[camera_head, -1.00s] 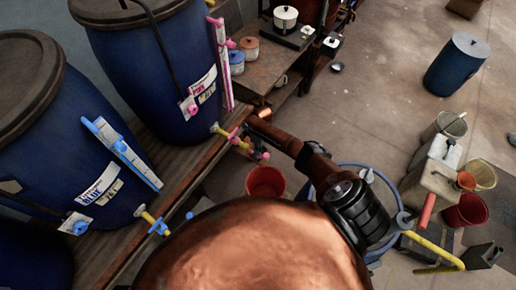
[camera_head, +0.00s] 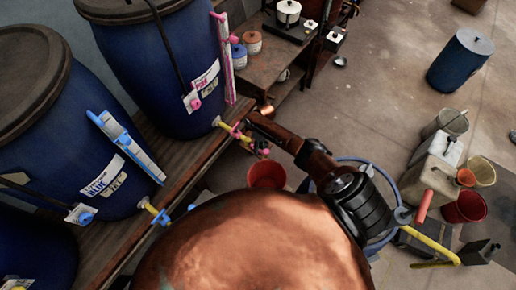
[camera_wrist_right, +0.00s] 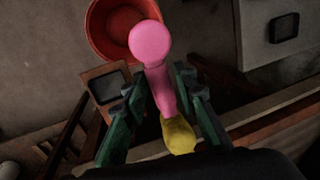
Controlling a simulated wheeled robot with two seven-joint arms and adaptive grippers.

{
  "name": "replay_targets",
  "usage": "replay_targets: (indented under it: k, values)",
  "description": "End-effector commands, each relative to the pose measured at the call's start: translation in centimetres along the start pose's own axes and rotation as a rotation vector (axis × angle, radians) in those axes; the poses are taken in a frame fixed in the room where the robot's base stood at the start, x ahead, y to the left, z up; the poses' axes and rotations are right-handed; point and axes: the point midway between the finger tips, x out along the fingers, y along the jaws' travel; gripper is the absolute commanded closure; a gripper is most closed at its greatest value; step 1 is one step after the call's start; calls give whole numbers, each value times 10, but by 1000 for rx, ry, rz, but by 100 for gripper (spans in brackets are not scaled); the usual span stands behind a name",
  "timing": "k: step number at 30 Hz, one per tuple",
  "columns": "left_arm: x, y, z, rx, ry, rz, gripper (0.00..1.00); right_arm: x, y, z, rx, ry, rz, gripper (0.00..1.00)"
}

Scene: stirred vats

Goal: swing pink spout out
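The pink spout (camera_head: 263,151) is at the end of a yellow pipe (camera_head: 222,124) low on the blue vat with pink markings (camera_head: 175,85). In the right wrist view the pink spout (camera_wrist_right: 161,82) with its round end lies between the two green fingers of my right gripper (camera_wrist_right: 157,92). The yellow pipe (camera_wrist_right: 178,134) runs back from it. The fingers stand apart, one on each side, with a gap visible on the left side. In the head view my right arm reaches in from the right, and its fingers are largely hidden. My left gripper does not show.
A red bucket (camera_head: 266,174) stands on the floor below the spout. Another vat (camera_head: 75,145) with a blue tap (camera_head: 158,214) stands to the left. The wooden ledge (camera_head: 190,172) runs under both vats. Containers (camera_head: 430,180) and a blue drum (camera_head: 460,62) are at the right.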

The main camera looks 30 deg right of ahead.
Motion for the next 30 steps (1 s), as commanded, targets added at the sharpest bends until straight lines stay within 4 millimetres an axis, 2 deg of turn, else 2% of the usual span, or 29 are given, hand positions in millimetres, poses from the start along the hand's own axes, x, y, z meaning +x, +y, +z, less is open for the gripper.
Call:
replay_targets:
  k: [4, 12, 16, 20, 30]
  values:
    - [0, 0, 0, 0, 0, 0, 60, -1, 0, -2, -3, 2, 1, 64]
    - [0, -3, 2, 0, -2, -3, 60, -2, 0, -2, -4, 3, 2, 64]
    - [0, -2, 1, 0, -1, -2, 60, -11, 0, -2, -4, 4, 2, 64]
    - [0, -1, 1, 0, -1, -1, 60, -30, 1, -3, -6, 6, 3, 64]
    - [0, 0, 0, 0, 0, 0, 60, -98, 0, -1, -4, 4, 3, 64]
